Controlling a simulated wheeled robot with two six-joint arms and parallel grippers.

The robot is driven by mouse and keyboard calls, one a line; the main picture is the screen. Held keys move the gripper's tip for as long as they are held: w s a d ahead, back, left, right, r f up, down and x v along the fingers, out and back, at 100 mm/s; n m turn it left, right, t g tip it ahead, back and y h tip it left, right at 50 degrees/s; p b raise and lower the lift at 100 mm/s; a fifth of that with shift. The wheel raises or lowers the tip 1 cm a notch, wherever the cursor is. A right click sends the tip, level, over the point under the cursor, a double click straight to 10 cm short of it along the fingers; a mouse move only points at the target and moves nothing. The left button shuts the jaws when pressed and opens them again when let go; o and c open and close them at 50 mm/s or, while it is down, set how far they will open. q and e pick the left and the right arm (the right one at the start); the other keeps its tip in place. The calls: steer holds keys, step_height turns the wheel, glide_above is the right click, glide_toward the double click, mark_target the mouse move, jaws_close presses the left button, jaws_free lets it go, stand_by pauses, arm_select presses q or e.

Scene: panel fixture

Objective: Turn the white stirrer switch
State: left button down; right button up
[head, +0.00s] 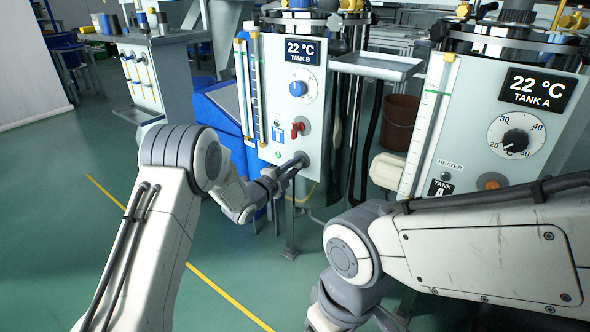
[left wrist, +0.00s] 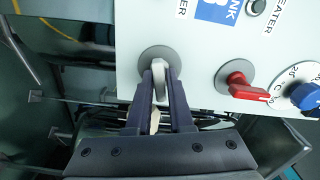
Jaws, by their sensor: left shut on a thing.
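The white stirrer switch (left wrist: 159,71) stands on a round grey plate (left wrist: 152,54) at the panel's edge in the left wrist view. My left gripper (left wrist: 160,94) is shut on its lever, one dark finger on each side. The lever points nearly along the fingers. In the head view my left gripper (head: 296,163) reaches the lower right of the Tank B panel (head: 271,103) and hides the switch. My right arm crosses the lower right of the head view; its fingertips are out of frame.
A red switch (head: 297,130) and a blue knob (head: 298,89) sit above the gripper on the same panel. The Tank A panel (head: 467,125) stands to the right. A metal tray (head: 378,66) juts out between the tanks. Open green floor lies at left.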

arm_select(q)
steer(key=shift+f+m+b, duration=0.1)
steer(key=shift+m+b, duration=0.5)
steer(key=shift+m, duration=0.7)
steer(key=c, duration=0.9)
jaws_free()
steer(key=shift+p+v, duration=2.05)
steer(key=shift+v, duration=3.2)
